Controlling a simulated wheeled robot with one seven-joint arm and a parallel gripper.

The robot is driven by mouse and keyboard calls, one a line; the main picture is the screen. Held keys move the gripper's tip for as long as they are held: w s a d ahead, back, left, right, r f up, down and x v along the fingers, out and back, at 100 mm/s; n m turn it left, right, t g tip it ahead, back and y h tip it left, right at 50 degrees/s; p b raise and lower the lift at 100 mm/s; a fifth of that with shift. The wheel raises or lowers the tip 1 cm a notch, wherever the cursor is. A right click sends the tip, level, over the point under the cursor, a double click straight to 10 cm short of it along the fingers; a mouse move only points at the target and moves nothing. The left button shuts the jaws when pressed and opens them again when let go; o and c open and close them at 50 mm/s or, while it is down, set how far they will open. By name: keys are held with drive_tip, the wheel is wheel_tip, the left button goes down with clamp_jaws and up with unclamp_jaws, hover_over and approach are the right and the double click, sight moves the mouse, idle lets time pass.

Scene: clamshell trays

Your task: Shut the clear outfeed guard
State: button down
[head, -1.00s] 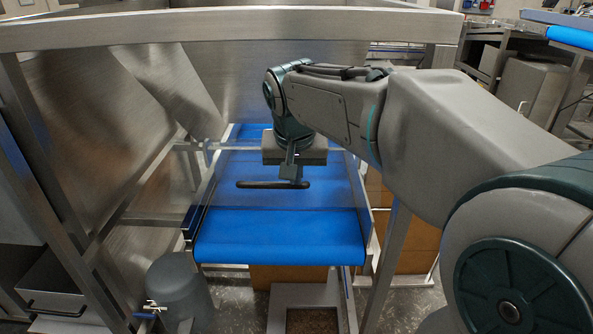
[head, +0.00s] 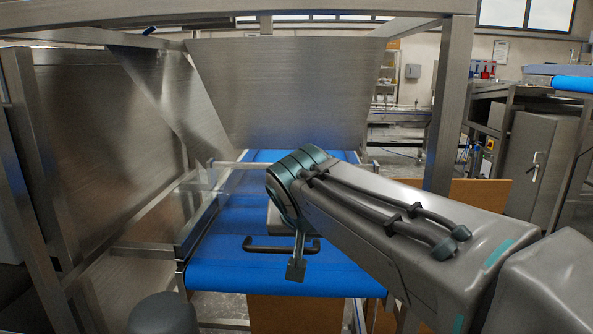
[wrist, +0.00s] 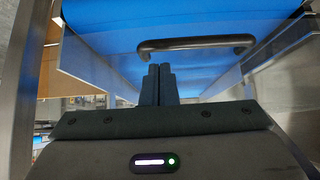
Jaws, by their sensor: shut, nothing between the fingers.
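The clear outfeed guard (head: 226,196) is a see-through panel over the blue outfeed belt, hard to make out in the head view. Its black bar handle (head: 281,246) shows above the belt's front part. The wrist view shows the handle (wrist: 195,44) across the top and the panel's clear edge below it. My gripper (head: 296,270) is shut and empty, with its fingers pointing down past the handle's right part in the head view. In the wrist view my fingertips (wrist: 159,68) lie just below the handle's left end. I cannot tell whether they touch it or the panel.
The blue belt (head: 270,280) runs back under a large steel chute (head: 285,85). Steel frame posts stand left and right (head: 452,105), with a top beam across. A grey rounded bin (head: 163,315) stands at front left, and a cardboard box (head: 300,312) is under the belt.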

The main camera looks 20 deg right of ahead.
sight(305, 252)
drive_tip(key=shift+t, duration=0.4)
wheel_tip(305, 252, down, 4)
drive_tip(key=b, duration=0.3)
drive_tip(key=shift+b, duration=0.35)
drive_tip(key=f+b, duration=0.3)
drive_tip(key=shift+w+d+f, duration=0.15)
drive_tip(key=shift+w+f, duration=0.05)
drive_tip(key=shift+w, duration=0.1)
